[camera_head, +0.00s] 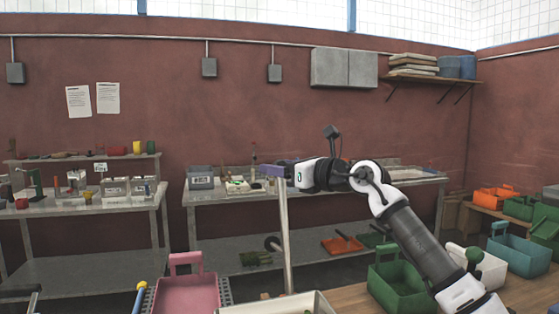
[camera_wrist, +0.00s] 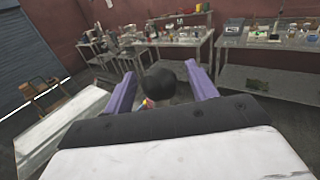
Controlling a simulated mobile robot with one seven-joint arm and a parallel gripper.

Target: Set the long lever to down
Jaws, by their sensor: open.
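The long lever appears to be the tall grey bar (camera_head: 284,235) standing nearly upright in the head view, with its top end behind my gripper. My gripper (camera_head: 272,170) is at the top of this bar, its purple fingers pointing left. In the wrist view the two purple fingers of my gripper (camera_wrist: 162,85) are spread apart. A round black knob (camera_wrist: 160,82) shows between them, partly hidden by the gripper body. I cannot tell whether the fingers touch it. A black knob (camera_head: 272,243) also sticks out left of the bar, lower down.
A pink crate (camera_head: 187,296) and a pale tray (camera_head: 285,305) stand at the front, near the bar's foot. A green crate (camera_head: 400,287) is under my arm at right. Metal workbenches (camera_head: 215,196) with small items line the red wall behind.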

